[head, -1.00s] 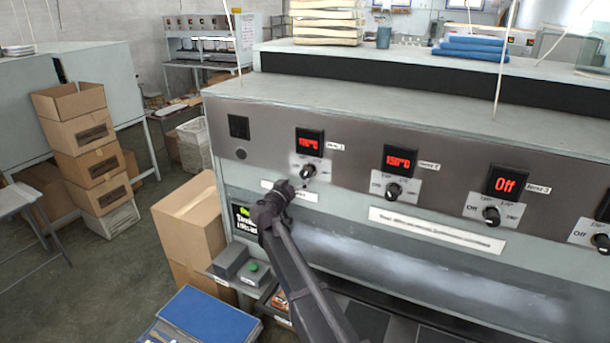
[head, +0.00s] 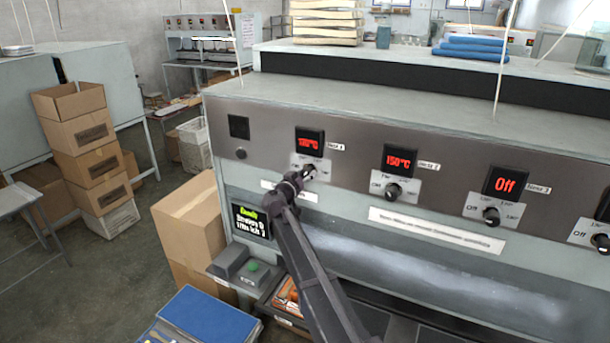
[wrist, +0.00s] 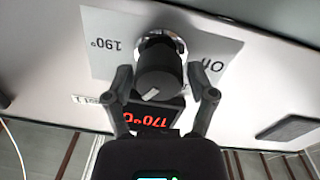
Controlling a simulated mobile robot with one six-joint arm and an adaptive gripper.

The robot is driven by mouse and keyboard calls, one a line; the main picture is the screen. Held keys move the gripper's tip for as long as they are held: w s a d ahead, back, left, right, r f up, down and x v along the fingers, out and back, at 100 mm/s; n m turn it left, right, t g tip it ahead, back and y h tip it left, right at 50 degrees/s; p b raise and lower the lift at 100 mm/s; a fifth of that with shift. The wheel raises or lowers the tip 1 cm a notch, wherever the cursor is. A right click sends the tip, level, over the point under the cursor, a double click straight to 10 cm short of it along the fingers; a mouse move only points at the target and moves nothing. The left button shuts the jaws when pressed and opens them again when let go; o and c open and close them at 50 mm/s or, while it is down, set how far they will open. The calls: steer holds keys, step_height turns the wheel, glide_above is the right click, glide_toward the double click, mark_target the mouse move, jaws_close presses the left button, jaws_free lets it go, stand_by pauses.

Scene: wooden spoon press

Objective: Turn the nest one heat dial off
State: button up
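The nest one heat dial is a dark round knob (wrist: 158,72) on a pale plate marked Off and 190°. It fills the middle of the wrist view, which is upside down. Its white pointer mark lies toward the display, at neither of those two labels. The red nest one display (wrist: 152,117) reads 170°C; it also shows in the head view (head: 310,142). My gripper (wrist: 165,85) is open, one finger either side of the knob, with visible gaps. In the head view my gripper (head: 299,178) is at the dial and partly hides it.
Further right on the panel are the nest two dial (head: 393,191) with its 150°C display and the nest three dial (head: 491,215), display Off. A green button box (head: 252,266) and a small screen (head: 250,221) sit below left. Cardboard boxes (head: 92,150) stand left.

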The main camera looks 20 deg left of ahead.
steer(key=c, duration=0.5)
steer(key=shift+n, duration=0.5)
steer(key=n, duration=1)
steer(key=shift+a+b, duration=0.1)
steer(key=shift+b, duration=0.25)
steer(key=n, duration=0.3)
steer(key=n+y, duration=0.1)
steer(key=n, duration=0.2)
steer(key=shift+n+t, duration=0.4)
steer(key=n, duration=0.7)
